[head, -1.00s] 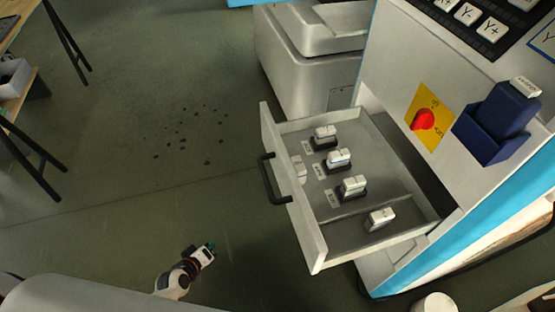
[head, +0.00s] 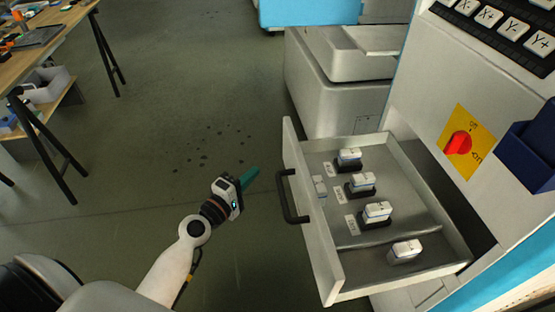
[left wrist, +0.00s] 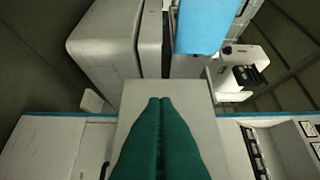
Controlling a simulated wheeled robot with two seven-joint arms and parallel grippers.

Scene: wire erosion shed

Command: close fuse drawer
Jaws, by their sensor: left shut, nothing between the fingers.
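The fuse drawer (head: 325,262) stands pulled out from the white machine cabinet in the head view. It has a pale front panel and a black bar handle (head: 289,200) on its left face. Several white fuses on dark holders (head: 376,214) sit inside, and one white fuse (head: 405,252) lies in the near compartment. My left gripper (head: 250,177) is shut and empty, its green fingers left of the handle and apart from it. In the left wrist view the shut green fingers (left wrist: 160,125) show in front of a pale panel. My right gripper is not in view.
A red rotary switch (head: 458,143) on a yellow plate and a dark blue holder (head: 530,150) are on the cabinet above the drawer. A grey metal unit (head: 335,95) stands behind. A wooden workbench (head: 60,45) is at the far left. The floor between is clear.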

